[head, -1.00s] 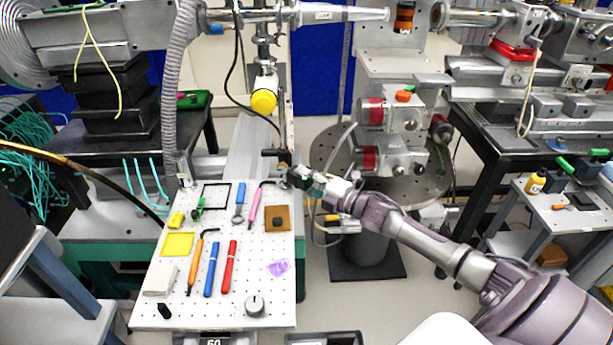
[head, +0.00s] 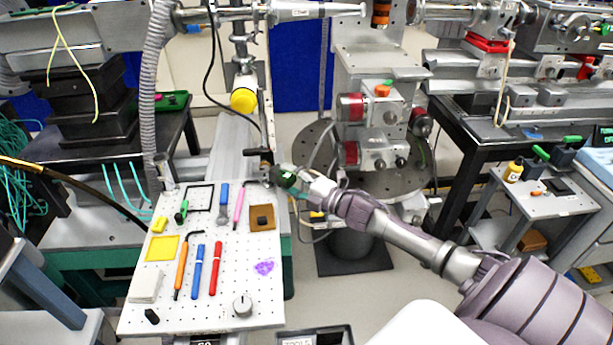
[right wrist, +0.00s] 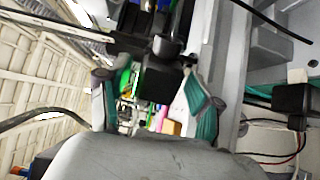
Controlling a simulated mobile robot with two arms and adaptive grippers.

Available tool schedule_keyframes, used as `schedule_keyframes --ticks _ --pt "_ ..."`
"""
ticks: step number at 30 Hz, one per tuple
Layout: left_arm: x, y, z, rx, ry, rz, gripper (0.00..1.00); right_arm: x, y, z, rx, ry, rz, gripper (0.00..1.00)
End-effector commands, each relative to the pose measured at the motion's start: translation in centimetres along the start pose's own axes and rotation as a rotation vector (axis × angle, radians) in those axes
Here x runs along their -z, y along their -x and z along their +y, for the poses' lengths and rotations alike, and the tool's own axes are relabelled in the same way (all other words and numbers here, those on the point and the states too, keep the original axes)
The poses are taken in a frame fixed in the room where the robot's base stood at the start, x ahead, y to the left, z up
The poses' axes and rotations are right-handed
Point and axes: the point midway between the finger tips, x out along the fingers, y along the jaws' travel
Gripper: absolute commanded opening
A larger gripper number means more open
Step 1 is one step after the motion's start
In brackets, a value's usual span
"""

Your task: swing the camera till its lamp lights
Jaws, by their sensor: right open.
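My right gripper (head: 284,177) is open at the far right corner of the pegboard table. A black boxy part with a short cylinder (right wrist: 160,70) stands ahead of and partly between its two fingers in the right wrist view. In the head view, a small black part (head: 258,152) on the upright post sits just beyond the fingertips. This may be the camera, but I cannot tell for sure. I cannot see contact between fingers and part. A yellow-ended cylinder (head: 244,98) is mounted higher on the same stand. I cannot make out a lit lamp. My left gripper is out of view.
The white pegboard (head: 262,300) holds pens, hex keys, a knob and a brown block. A round perforated base (head: 400,183) with red-and-silver units (head: 352,107) stands behind my right arm. A black cable (head: 208,75) hangs near the post. Open floor lies right of the board.

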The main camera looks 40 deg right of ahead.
Motion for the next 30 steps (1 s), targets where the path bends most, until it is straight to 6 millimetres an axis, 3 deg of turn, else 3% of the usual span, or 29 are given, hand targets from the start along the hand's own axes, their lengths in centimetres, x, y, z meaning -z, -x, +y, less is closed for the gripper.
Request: schedule_keyframes --ticks 16,21,30 --pt "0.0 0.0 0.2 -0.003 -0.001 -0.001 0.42 0.1 9.5 -0.1 0.003 0.0 0.0 0.65" --pt "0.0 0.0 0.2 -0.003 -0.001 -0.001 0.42 0.1 10.9 0.0 0.0 0.001 0.001 0.65" --pt "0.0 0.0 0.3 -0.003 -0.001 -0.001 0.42 0.0 11.2 0.0 0.0 0.001 0.001 0.65"
